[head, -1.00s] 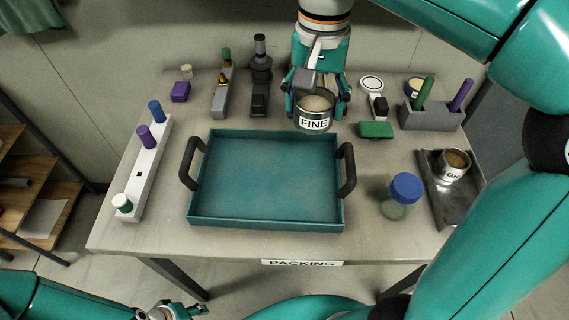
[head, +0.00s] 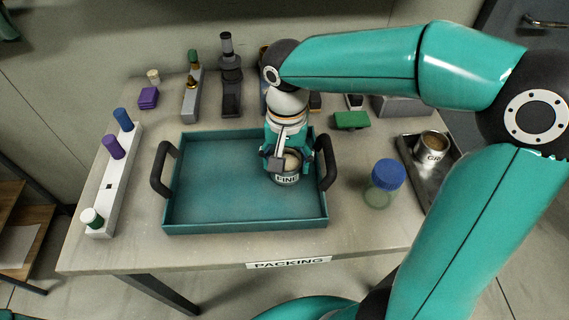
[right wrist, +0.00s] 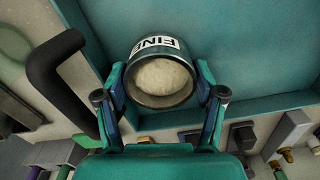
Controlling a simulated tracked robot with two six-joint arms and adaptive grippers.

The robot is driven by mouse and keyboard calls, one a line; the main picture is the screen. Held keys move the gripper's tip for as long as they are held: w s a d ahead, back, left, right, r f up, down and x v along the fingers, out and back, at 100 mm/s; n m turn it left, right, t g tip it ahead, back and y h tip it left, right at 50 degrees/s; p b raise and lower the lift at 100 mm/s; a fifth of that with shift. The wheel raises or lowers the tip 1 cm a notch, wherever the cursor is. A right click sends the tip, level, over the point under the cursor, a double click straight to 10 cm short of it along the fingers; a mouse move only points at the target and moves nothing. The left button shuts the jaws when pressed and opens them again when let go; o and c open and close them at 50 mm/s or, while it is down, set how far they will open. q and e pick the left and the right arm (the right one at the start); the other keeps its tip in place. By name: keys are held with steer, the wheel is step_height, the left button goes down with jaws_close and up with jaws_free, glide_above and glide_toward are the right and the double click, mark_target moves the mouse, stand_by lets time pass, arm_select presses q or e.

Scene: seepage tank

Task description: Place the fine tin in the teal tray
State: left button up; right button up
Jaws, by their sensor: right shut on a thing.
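The fine tin (head: 287,176) is a metal cup with a white "FINE" label and pale powder inside. It is over the right part of the teal tray (head: 220,225), inside its rim as seen from the head. My right gripper (head: 289,157) is shut on the tin from the back side. The right wrist view also shows the tin (right wrist: 162,76) between the two fingers (right wrist: 160,103), with the tray's teal floor (right wrist: 245,35) behind it. I cannot tell whether the tin's base touches the tray floor. My left gripper is not in view.
Black handles stand at the tray's left (head: 163,168) and right (head: 327,163). A blue-lidded jar (head: 386,177) and a metal pan (head: 447,155) with the "GR" tin (head: 431,147) are to the right. A white rack (head: 107,188) is left. The tray's left and middle are bare.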

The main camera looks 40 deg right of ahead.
mark_target(287, 165)
steer(key=shift+f, duration=0.45)
steer(key=shift+f, duration=0.1)
steer(key=o, duration=1.2)
steer(key=shift+o, duration=0.2)
steer(key=shift+r, duration=0.25)
step_height(287, 165, up, 12)
steer(key=p, duration=0.1)
steer(key=shift+p, duration=0.3)
steer(key=shift+f, duration=0.15)
